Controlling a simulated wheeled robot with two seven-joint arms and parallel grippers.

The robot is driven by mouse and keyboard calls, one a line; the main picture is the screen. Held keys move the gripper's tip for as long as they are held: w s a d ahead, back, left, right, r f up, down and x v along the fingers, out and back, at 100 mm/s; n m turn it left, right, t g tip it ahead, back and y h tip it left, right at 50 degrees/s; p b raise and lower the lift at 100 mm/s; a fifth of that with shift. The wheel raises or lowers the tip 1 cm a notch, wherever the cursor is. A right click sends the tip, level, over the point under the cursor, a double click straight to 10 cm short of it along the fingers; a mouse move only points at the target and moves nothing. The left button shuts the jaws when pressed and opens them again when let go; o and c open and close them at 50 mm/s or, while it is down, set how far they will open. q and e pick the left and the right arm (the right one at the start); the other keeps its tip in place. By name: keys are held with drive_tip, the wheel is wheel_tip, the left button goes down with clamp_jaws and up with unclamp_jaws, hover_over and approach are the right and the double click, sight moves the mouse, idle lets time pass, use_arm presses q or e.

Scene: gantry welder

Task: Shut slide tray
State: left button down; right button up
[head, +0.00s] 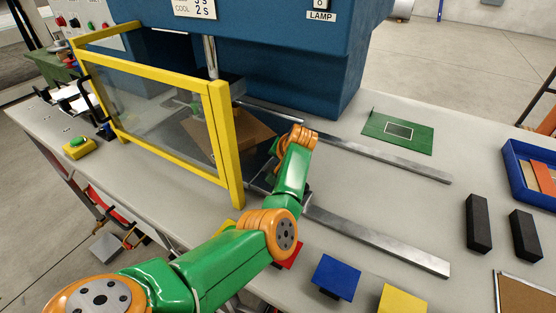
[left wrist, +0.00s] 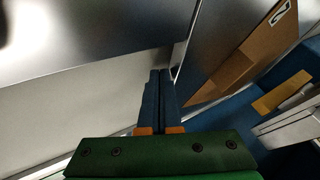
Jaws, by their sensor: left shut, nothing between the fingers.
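The slide tray (head: 260,163) is a dark metal plate low between two rails, partly under the blue welder head and behind the yellow-framed guard. A brown piece (head: 250,131) lies on it; it also shows in the left wrist view (left wrist: 243,58). My left arm reaches across the tray's front end, and its gripper is mostly hidden behind the arm in the head view. In the left wrist view my left gripper (left wrist: 159,75) is shut and empty, its fingertips close to the tray's grey edge; I cannot tell whether they touch. My right gripper is out of view.
Two metal rails (head: 385,243) run out to the right, bare there. The yellow guard frame (head: 222,140) stands close left of my arm. A green plate (head: 398,131), black blocks (head: 478,223) and a blue bin (head: 515,180) lie to the right. Coloured pads sit along the front edge.

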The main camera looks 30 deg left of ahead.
sight(264, 156)
use_arm(q)
drive_tip(key=shift+a, duration=0.1)
drive_tip(key=a, duration=0.4)
drive_tip(key=shift+s+a+p, duration=0.1)
drive_tip(key=shift+a+p, duration=0.1)
drive_tip(key=shift+p, duration=0.1)
drive_tip(key=shift+r, duration=0.1)
